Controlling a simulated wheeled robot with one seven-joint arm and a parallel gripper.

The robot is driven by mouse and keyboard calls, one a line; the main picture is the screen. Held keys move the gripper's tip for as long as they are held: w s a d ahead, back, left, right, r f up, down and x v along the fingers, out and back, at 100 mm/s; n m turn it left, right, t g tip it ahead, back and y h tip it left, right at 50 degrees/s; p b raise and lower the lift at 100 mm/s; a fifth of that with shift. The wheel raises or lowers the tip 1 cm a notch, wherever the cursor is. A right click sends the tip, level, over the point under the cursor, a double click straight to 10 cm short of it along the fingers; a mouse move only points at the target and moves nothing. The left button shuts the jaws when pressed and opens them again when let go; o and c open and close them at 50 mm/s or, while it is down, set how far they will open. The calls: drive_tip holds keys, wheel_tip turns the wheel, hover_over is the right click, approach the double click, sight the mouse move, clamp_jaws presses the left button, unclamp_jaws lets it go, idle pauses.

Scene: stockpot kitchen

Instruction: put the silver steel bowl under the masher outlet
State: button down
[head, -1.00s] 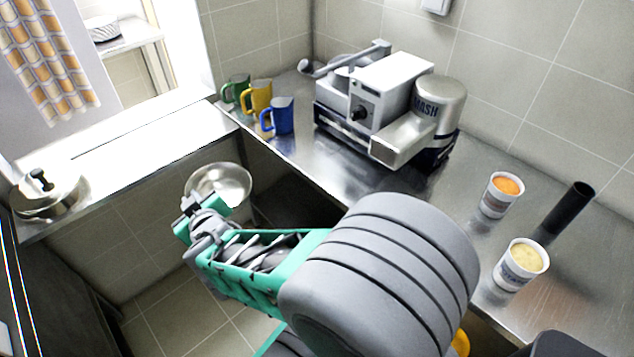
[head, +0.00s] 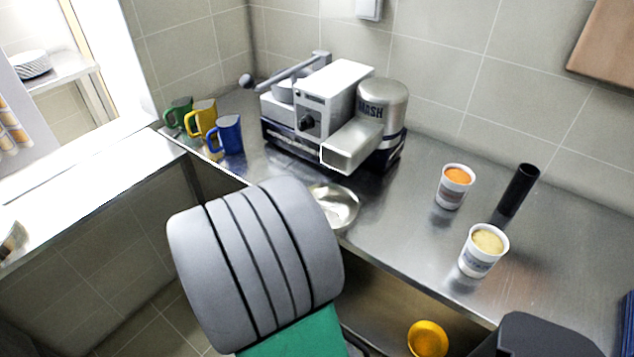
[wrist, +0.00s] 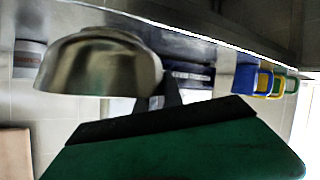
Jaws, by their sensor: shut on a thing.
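The silver steel bowl (head: 338,205) shows in the head view just past my arm, near the counter's front edge and in front of the masher. In the wrist view the bowl (wrist: 98,65) is held at the tip of my gripper (wrist: 168,92), which is shut on its rim. In the head view my own arm hides the gripper and part of the bowl. The masher (head: 325,105) stands on the steel counter against the back wall. Its boxy metal outlet (head: 350,152) points toward the front, a little beyond the bowl. I cannot tell whether the bowl touches the counter.
Green (head: 178,113), yellow (head: 203,118) and blue (head: 228,135) mugs stand left of the masher. A tub with orange content (head: 453,188), a tub with pale content (head: 482,250) and a black cylinder (head: 519,190) stand right. A yellow bowl (head: 427,338) is below the counter.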

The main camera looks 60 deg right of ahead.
drive_tip(key=d, duration=0.3)
drive_tip(key=w+d+p, duration=0.1)
drive_tip(key=d, duration=0.3)
drive_tip(key=w+d+p, duration=0.1)
drive_tip(key=d, duration=0.3)
drive_tip(key=shift+w+d, duration=0.1)
drive_tip(key=shift+w, duration=0.15)
wheel_tip(320, 180, down, 4)
drive_tip(key=shift+w+d+r+p, duration=0.1)
drive_tip(key=shift+d+r+p, duration=0.1)
drive_tip(key=shift+p, duration=0.2)
drive_tip(key=shift+a+r, duration=0.1)
drive_tip(key=shift+a, duration=0.05)
drive_tip(key=c, duration=1.5)
unclamp_jaws()
drive_tip(key=shift+o, duration=0.2)
